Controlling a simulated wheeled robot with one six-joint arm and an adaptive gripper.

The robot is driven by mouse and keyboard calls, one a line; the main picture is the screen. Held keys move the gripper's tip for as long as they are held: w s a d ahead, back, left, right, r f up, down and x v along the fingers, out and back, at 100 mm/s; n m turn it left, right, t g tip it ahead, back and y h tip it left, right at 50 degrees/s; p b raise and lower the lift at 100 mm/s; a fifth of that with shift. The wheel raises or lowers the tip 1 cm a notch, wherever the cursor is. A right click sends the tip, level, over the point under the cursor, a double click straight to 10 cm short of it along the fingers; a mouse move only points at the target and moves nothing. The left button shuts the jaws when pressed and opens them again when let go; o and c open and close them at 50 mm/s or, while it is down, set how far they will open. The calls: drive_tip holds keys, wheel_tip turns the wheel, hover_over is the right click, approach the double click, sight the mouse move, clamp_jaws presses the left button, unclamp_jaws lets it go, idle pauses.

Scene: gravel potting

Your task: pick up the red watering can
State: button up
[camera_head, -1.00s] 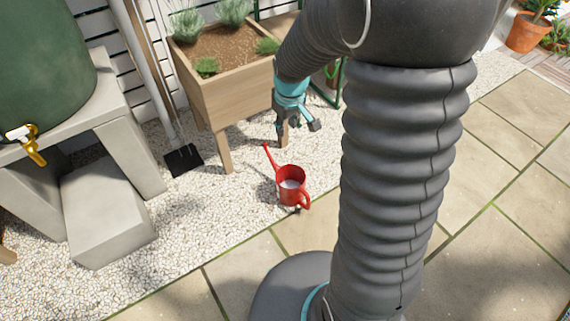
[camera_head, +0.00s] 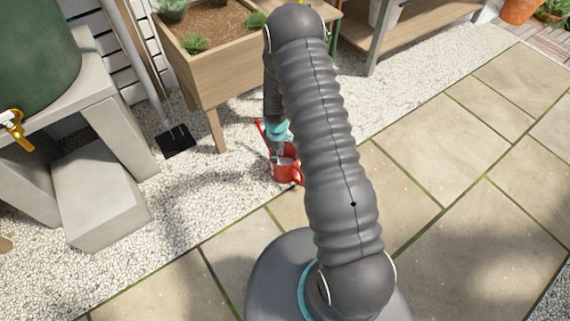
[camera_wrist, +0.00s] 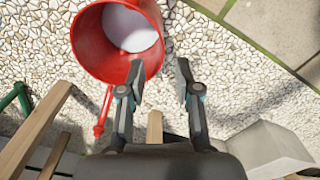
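The red watering can (camera_head: 284,172) stands upright on the gravel by the paving edge, partly hidden by my arm in the head view. Its spout (camera_head: 260,128) points up and away to the left, and its handle is at the right. In the wrist view the can (camera_wrist: 92,48) is at the upper left, its round mouth open and something whitish inside. My gripper (camera_wrist: 160,72) is open and empty, pointing down at the can's rim. The left finger overlaps the rim in the picture; the right finger is over gravel. I cannot tell whether it touches. It also shows in the head view (camera_head: 279,148).
A wooden planter (camera_head: 215,75) stands behind the can, its leg close by. A concrete block (camera_head: 95,195) and a stand (camera_head: 110,110) with a green barrel (camera_head: 40,50) are at the left. Paving (camera_head: 430,150) at the right is clear.

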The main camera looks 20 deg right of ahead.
sight(287, 170)
drive_tip(key=shift+s+d+f, duration=0.1)
drive_tip(key=shift+s+f, duration=0.05)
drive_tip(key=shift+f, duration=3.15)
drive_tip(key=shift+s+f, duration=0.1)
drive_tip(key=shift+f, duration=3.15)
clamp_jaws()
drive_tip(key=shift+r, duration=0.1)
